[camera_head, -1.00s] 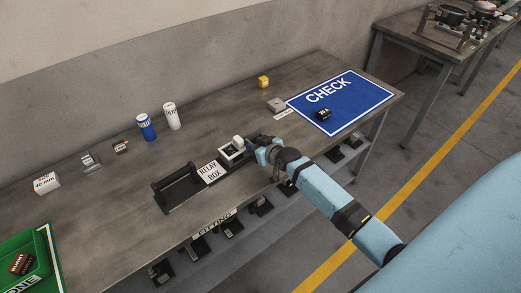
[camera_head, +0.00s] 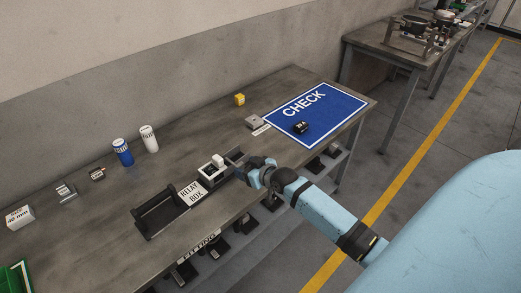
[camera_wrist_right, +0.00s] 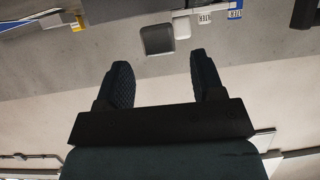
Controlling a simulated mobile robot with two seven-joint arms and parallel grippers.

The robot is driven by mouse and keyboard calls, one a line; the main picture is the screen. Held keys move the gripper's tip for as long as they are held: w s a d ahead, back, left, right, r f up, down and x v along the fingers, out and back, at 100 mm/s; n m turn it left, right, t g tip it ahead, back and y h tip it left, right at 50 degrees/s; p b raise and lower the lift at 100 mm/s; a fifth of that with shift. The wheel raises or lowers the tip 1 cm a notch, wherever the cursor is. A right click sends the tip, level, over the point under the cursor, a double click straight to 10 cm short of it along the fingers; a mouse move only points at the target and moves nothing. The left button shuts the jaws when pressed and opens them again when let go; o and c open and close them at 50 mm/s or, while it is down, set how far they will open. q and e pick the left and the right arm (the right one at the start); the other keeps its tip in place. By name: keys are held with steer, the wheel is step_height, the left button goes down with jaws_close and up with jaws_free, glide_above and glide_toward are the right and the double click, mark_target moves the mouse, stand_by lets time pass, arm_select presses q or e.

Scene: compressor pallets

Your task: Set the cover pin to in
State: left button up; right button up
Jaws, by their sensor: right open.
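The black relay box (camera_head: 158,215) lies on the bench, with a white RELAY BOX label (camera_head: 190,192) at its middle. At its right part is a white-framed square opening (camera_head: 211,171) with a white block on it. My right gripper (camera_head: 243,165) is at the box's right end, close to it; whether it touches cannot be told. In the right wrist view its fingers (camera_wrist_right: 161,72) are apart, with nothing between them. Beyond the tips is a grey square-faced block (camera_wrist_right: 157,39) beside a white piece (camera_wrist_right: 182,27). I cannot make out the cover pin. My left gripper is not in view.
A blue can (camera_head: 122,152) and a white can (camera_head: 149,139) stand behind the box. A yellow cube (camera_head: 239,99), a grey block (camera_head: 253,121) and the blue CHECK mat (camera_head: 330,105) with a dark part (camera_head: 300,127) lie right. Small parts lie left. The back wall borders the bench.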

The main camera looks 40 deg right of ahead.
steer(key=v, duration=0.7)
steer(key=shift+s+r, duration=0.15)
steer(key=shift+s, duration=0.25)
steer(key=shift+w, duration=0.1)
